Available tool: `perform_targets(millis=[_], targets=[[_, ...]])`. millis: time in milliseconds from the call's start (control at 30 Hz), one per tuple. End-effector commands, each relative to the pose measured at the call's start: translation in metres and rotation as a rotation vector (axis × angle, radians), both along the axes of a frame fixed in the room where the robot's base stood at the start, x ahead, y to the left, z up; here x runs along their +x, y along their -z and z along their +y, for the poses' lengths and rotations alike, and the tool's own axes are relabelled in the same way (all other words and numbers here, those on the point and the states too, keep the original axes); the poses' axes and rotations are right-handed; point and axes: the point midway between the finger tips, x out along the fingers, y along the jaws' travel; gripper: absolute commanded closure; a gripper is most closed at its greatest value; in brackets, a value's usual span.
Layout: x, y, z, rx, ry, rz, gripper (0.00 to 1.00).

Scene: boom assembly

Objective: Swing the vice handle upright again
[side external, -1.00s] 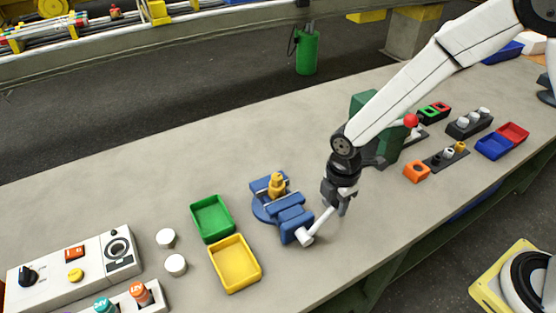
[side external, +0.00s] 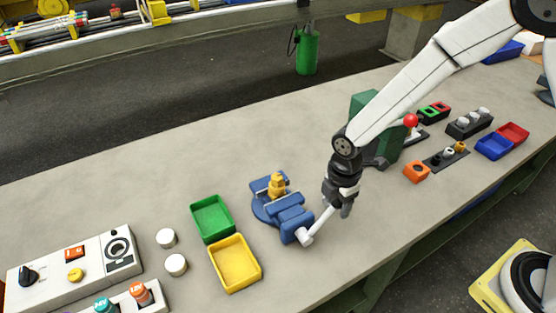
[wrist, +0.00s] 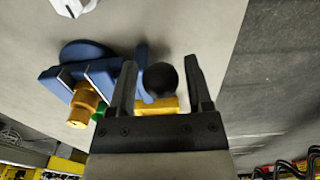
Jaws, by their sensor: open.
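The blue vice (side external: 292,216) stands on the bench with a brass-yellow part (side external: 277,186) between its jaws. It also shows left of my fingers in the wrist view (wrist: 50,88). Its pale handle (side external: 318,222) slants from the hub at the vice's front up and right to my gripper (side external: 346,209). In the wrist view, my gripper (wrist: 160,75) is open, with a finger on each side of a dark round knob (wrist: 161,80), apparently the handle's end. I cannot tell whether either finger touches it. The handle's far end is partly hidden by my gripper in the side view.
A green tray (side external: 196,230) and a yellow tray (side external: 233,287) lie left of the vice. A green block (side external: 362,105) and an orange box (side external: 416,171) are to the right. Bare bench lies behind the vice.

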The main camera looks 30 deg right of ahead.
Motion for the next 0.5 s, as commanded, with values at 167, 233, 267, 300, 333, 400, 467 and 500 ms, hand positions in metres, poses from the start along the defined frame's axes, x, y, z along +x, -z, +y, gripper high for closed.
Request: perform_targets(millis=[167,233,267,300,333,400,467,500], targets=[[-0.0001,0.0003,-0.0003,0.000,0.000,0.000,0.35],[-0.0001,0.0003,-0.0003,0.000,0.000,0.000,0.51],[-0.0001,0.0003,-0.0003,0.000,0.000,0.000,0.61],[-0.0001,0.0003,-0.0003,0.000,0.000,0.000,0.73],[-0.0001,0.0003,-0.0003,0.000,0.000,0.000,0.83],[0.0000,0.0003,-0.0003,0.000,0.000,0.000,0.84],[0.0001,0.0002,-0.0001,0.000,0.000,0.000,0.84],[0.0001,0.0000,0.0001,0.000,-0.001,0.000,0.84]])
